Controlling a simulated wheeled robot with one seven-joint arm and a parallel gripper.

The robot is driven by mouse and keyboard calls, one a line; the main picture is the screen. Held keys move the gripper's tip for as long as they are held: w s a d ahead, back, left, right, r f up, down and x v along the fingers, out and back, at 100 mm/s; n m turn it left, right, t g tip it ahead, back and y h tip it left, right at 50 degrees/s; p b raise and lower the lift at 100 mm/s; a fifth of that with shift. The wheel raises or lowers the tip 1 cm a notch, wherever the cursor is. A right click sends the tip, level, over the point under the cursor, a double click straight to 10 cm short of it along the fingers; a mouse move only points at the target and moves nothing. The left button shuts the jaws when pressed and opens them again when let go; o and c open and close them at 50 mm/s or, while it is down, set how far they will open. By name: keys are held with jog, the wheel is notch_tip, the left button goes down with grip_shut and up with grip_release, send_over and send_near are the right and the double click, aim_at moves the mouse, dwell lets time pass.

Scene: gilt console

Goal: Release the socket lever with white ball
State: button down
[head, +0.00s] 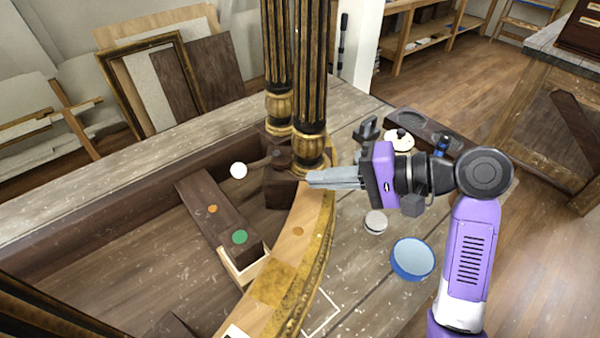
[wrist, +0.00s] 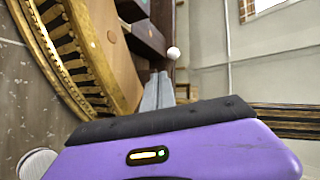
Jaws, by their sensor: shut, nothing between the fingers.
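The white ball (head: 238,171) sits on the end of a short dark lever (head: 260,162) that comes out of a dark wooden socket block (head: 279,188) at the foot of the black and gold columns. My gripper (head: 309,180) is shut and empty. In the head view its fingertips point left, by the column base and to the right of the ball, apart from it. In the wrist view the white ball (wrist: 173,53) shows just beyond the fingertips (wrist: 158,76). The lever itself is hard to make out there.
The black and gold columns (head: 310,80) stand close to my fingers. The curved gilt rail (head: 322,240) lies below them. A dark bar with a green dot (head: 239,237) lies inside the frame. A blue bowl (head: 412,258), a small round tin (head: 376,222) and a dark tray (head: 425,130) are on the bench.

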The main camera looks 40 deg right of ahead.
aim_at(263, 162)
jog(key=r+p+x, duration=0.1)
jog(key=r+x, duration=0.1)
jog(key=x, duration=1)
jog(key=shift+w+a, duration=0.2)
jog(key=shift+w, duration=0.15)
